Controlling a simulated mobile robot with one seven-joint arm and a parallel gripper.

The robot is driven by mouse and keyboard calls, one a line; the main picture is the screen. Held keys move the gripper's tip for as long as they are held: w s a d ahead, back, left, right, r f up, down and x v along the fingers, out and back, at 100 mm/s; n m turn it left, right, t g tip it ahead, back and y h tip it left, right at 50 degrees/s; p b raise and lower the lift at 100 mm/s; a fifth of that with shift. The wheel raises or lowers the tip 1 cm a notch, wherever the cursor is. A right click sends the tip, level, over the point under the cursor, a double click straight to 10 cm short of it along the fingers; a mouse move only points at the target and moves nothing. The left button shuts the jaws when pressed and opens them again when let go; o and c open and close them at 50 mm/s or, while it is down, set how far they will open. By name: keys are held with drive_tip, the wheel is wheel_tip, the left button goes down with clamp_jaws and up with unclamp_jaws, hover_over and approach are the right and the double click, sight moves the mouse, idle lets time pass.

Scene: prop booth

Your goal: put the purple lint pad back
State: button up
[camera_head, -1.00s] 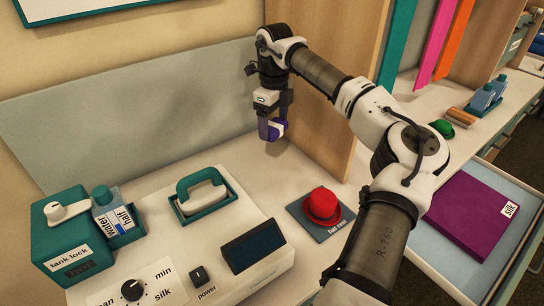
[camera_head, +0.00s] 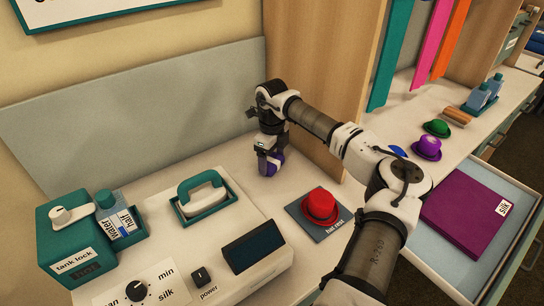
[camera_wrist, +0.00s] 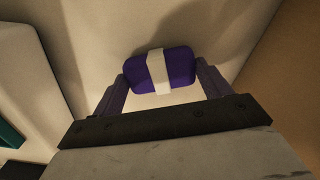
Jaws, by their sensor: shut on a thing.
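The purple lint pad (camera_wrist: 138,72), with a white band across it, is between the two fingers of my gripper (camera_wrist: 160,80) in the wrist view. My gripper (camera_head: 268,163) is shut on it. In the head view the pad (camera_head: 272,167) shows at the fingertips, low over the white counter behind the hat rest. I cannot tell whether the pad touches the counter.
A red hat (camera_head: 320,205) sits on the hat rest mat (camera_head: 338,222). A steamer panel (camera_head: 200,277), an iron in a teal cradle (camera_head: 200,194) and a tank (camera_head: 72,240) stand left. A wooden partition (camera_head: 318,80) rises at right. An open drawer (camera_head: 428,268) holds a purple silk box (camera_head: 465,215).

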sight(272, 160)
drive_tip(key=shift+f, duration=0.1)
drive_tip(key=shift+f, duration=0.15)
drive_tip(key=o, duration=0.9)
wheel_tip(272, 160, up, 12)
drive_tip(key=shift+r+b, duration=0.25)
drive_tip(key=shift+b, duration=0.7)
